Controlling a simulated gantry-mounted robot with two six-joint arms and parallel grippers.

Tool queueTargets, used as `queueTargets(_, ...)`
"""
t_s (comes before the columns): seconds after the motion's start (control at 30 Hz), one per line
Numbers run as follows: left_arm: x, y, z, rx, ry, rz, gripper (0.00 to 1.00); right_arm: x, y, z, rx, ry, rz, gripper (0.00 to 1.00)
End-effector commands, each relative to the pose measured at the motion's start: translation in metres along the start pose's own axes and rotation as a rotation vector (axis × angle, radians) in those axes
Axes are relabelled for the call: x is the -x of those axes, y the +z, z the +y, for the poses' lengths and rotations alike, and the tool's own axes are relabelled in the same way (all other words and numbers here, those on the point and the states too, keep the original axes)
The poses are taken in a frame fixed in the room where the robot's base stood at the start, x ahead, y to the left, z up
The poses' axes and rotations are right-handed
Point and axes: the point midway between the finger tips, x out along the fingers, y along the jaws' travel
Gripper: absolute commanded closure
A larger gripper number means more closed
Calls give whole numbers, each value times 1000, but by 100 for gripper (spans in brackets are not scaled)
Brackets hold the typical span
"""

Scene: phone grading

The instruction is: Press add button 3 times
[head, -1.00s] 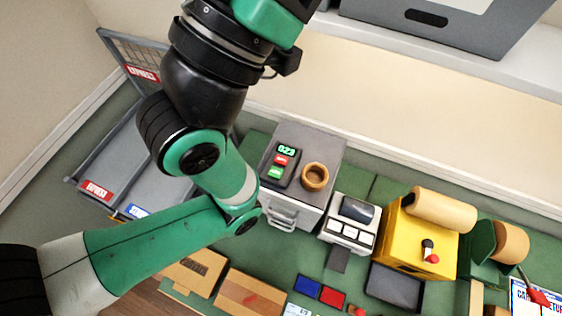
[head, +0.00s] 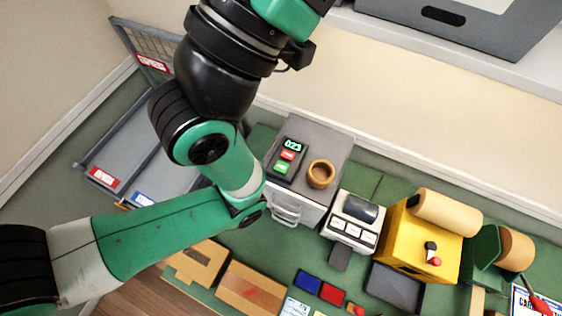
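A small dark counter device (head: 286,162) lies on top of a grey cabinet. It has a green-lit display (head: 293,145) that seems to read 023, a red button (head: 288,155) and a green button (head: 281,168). The button labels are too small to read, so I cannot tell which one is add. My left arm comes in from the left and bends up past the left side of the cabinet. Its far end leaves the picture at the top, so the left gripper is out of view. My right gripper is not in view.
A wooden cup (head: 320,174) stands right of the counter on the grey cabinet (head: 327,142). A label printer (head: 352,222) and a yellow machine (head: 407,238) stand further right. Grey wire racks (head: 152,150) are at left. A grey bin (head: 450,32) sits on the shelf above.

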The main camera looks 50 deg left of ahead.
Motion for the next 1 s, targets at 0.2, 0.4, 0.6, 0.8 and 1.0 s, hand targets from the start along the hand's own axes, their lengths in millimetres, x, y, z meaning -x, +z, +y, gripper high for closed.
queueTargets(0.2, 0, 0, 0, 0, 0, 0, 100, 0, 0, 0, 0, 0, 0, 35)
queueTargets(0.4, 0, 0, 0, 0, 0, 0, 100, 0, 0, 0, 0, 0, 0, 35)
queueTargets(0.6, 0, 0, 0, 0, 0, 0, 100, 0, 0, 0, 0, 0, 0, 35)
queueTargets(0.8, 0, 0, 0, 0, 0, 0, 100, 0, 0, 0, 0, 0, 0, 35)
queueTargets(1.0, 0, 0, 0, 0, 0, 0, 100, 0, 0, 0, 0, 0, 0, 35)
